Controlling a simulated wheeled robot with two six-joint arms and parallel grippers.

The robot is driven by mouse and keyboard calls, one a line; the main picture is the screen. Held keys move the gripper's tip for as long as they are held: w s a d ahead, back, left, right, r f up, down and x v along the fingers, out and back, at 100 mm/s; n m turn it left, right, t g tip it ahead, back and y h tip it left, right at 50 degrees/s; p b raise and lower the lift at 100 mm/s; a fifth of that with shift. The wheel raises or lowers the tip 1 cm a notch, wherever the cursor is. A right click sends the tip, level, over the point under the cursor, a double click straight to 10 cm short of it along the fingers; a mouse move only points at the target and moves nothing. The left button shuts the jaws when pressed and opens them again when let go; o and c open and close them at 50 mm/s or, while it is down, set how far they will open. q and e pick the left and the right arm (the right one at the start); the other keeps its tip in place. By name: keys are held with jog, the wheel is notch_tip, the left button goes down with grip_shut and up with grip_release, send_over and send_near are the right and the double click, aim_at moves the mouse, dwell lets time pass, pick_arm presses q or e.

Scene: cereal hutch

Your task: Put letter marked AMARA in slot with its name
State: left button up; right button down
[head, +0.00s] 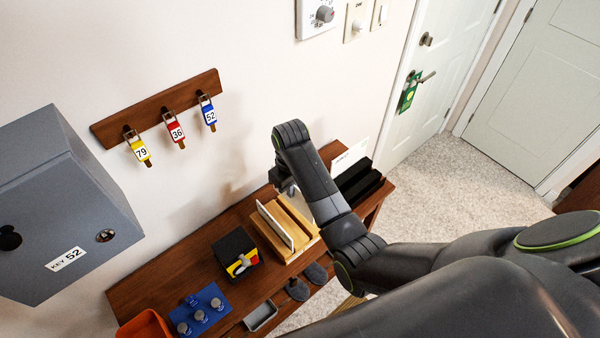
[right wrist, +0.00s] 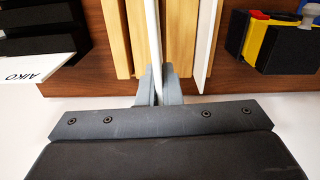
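My right gripper (right wrist: 157,80) is over the wooden letter rack (right wrist: 180,40). Its two grey fingers are closed on either side of a thin white letter (right wrist: 153,30), seen edge-on, among the wooden dividers. The name on this letter cannot be read, so I cannot tell if it is AMARA. In the head view my right arm hides most of the gripper (head: 287,184) and part of the rack (head: 285,252). Another white letter (head: 275,228) stands tilted at the rack's left side; it also shows in the right wrist view (right wrist: 208,38). My left gripper is not in view.
A black stepped holder (head: 358,180) with a white card marked AIKO (right wrist: 30,75) stands beside the rack. On the other side is a black box with yellow and red parts (head: 237,252). A grey key cabinet (head: 60,200) and key hooks hang on the wall.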

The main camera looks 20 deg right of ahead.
jog(key=shift+m, duration=0.3)
jog(key=shift+s+a+f, duration=0.1)
jog(key=shift+f, duration=1)
jog(key=shift+a+f, duration=0.1)
jog(key=shift+f, duration=1)
jog(key=shift+f+b, duration=0.55)
jog(key=shift+f, duration=1.55)
dwell(0.5)
jog(key=c, duration=1.1)
grip_release()
